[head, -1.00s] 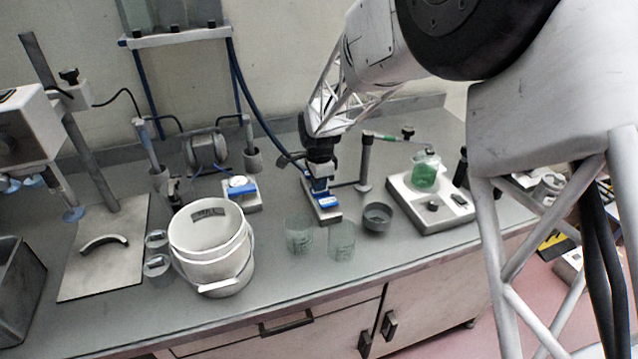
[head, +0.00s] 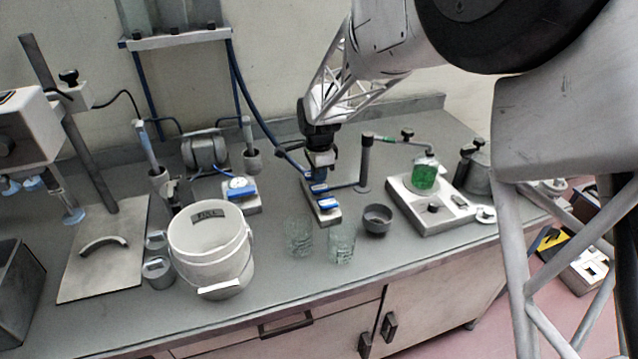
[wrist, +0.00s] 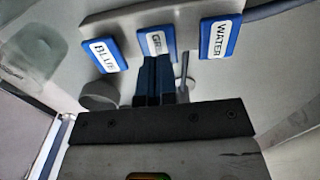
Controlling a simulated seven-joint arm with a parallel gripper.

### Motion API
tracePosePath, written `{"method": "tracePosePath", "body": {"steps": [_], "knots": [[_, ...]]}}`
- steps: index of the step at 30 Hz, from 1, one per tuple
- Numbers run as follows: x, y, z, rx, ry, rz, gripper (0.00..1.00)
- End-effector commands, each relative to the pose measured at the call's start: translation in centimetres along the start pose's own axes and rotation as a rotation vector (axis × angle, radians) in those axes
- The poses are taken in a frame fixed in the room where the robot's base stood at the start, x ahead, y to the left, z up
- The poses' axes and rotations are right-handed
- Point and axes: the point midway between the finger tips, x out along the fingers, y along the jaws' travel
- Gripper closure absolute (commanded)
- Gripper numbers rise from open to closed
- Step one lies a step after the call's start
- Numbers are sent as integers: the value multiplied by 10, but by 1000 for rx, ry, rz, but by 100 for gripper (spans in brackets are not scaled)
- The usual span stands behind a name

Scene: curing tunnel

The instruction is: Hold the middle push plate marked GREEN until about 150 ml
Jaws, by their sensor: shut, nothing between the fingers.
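In the wrist view three blue-edged push plates sit in a row: BLUE (wrist: 104,53), a middle one reading "GR" (wrist: 156,42) with the rest of its word hidden, and WATER (wrist: 220,38). My gripper (wrist: 154,65) is shut and empty, its fingertips over the lower part of the middle plate; I cannot tell whether they touch it. In the head view my gripper (head: 318,180) is over the push-plate unit, hiding part of it. A beaker (head: 424,177) of green liquid stands on a pale base (head: 432,214) under a thin spout (head: 420,147). Its volume marks are too small to read.
Two empty clear beakers (head: 299,237) (head: 342,242) and a small dark bowl (head: 376,219) stand in front of the push-plate unit. A white bucket (head: 212,255) is to the left. A blue-topped device (head: 240,192) sits behind the bucket. The bench front has free room.

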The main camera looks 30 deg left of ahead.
Motion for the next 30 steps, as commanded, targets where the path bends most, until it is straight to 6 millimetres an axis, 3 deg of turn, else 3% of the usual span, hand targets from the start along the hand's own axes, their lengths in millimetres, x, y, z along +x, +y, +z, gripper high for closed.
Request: {"method": "tracePosePath", "body": {"steps": [9,15,21,30], "knots": [[-60,-2,0,0,1,-8,100],[-86,-2,0,0,1,-9,100],[-97,-2,0,0,1,-8,100],[-99,-2,0,0,1,-8,100]]}}
